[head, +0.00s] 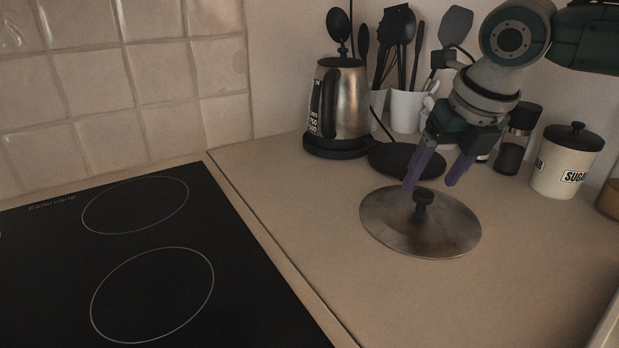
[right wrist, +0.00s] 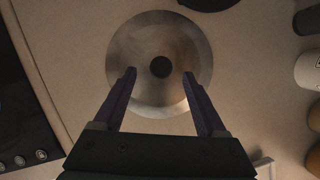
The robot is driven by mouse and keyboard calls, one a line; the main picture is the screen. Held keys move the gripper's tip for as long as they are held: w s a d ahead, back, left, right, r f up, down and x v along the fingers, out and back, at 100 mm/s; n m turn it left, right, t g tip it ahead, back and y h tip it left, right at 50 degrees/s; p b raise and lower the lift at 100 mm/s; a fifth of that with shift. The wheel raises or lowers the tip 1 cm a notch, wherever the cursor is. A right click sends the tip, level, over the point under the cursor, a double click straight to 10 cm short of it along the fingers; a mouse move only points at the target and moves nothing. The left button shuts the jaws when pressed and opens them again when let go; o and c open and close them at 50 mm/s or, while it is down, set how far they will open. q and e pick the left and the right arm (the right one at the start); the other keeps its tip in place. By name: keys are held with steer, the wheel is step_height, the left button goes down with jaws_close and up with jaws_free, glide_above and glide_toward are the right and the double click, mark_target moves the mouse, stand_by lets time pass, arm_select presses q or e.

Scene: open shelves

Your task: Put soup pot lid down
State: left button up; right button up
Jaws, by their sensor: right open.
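The soup pot lid (head: 440,230) is a round metal disc with a black knob (head: 423,197). It lies flat on the beige counter, right of the cooktop. It also shows in the right wrist view (right wrist: 140,50), with its dark knob (right wrist: 161,67) near the middle. My right gripper (head: 432,184) is above the lid with its purple fingers pointing down. In the right wrist view its fingers (right wrist: 160,76) are spread wide on either side of the knob, with nothing between them that I can see held. My left gripper is not in view.
A black cooktop (head: 230,290) fills the left. Behind the lid stand a kettle (head: 345,100), a white utensil holder (head: 407,110) and a black round item (head: 395,160). A dark-lidded jar (head: 514,145) and a sugar canister (head: 566,165) stand right. The counter in front is clear.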

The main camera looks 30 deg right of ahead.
mark_target(424, 193)
steer(key=x, duration=0.5)
steer(key=shift+b, duration=0.4)
jaws_close()
